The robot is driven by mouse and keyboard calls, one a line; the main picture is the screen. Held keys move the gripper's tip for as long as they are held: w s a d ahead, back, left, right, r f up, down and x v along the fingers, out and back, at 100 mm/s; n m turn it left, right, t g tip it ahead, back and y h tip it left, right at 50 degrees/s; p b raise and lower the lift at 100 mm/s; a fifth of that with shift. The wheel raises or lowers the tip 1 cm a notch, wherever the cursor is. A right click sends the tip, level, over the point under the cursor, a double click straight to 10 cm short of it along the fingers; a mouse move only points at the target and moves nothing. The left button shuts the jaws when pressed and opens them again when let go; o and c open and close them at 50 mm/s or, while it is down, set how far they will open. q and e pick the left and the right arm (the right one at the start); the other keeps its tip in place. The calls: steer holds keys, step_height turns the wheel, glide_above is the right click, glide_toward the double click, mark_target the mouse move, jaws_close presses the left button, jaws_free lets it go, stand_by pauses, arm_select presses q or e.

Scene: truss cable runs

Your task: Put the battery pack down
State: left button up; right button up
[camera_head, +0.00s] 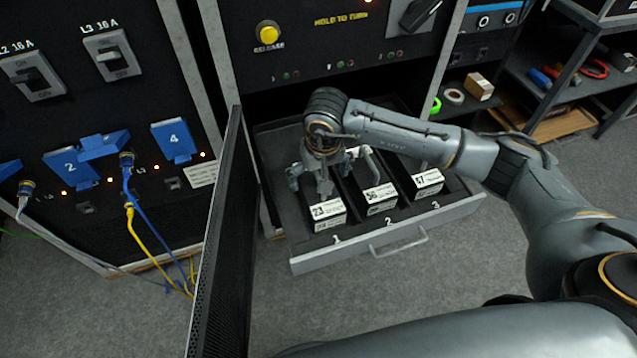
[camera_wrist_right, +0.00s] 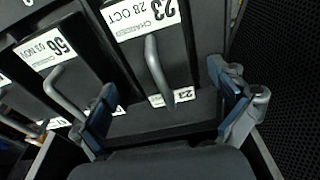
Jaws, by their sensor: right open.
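The battery pack labelled 23 (camera_head: 327,211) sits in slot 1 of the pulled-out drawer (camera_head: 400,233). It is black with white labels and a grey handle. In the right wrist view, pack 23 (camera_wrist_right: 180,65) shows its handle (camera_wrist_right: 157,70) standing between my blue-padded fingers. My right gripper (camera_head: 318,178), also in the wrist view (camera_wrist_right: 168,108), is open, with a finger on each side and visible gaps to the handle. In the head view my wrist hides the pack's far part. My left gripper is not in view.
Pack 56 (camera_head: 380,195) is in slot 2 and pack 47 (camera_head: 428,180) in slot 3. A black mesh door (camera_head: 222,235) stands open close left of the drawer. Cabinet panels rise behind. A shelf (camera_head: 555,85) with tools stands at the right.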

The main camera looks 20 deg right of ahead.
steer(key=r, duration=0.5)
steer(key=s+r, duration=0.1)
steer(key=r, duration=0.1)
steer(key=shift+s+r, duration=0.1)
steer(key=shift+r, duration=0.15)
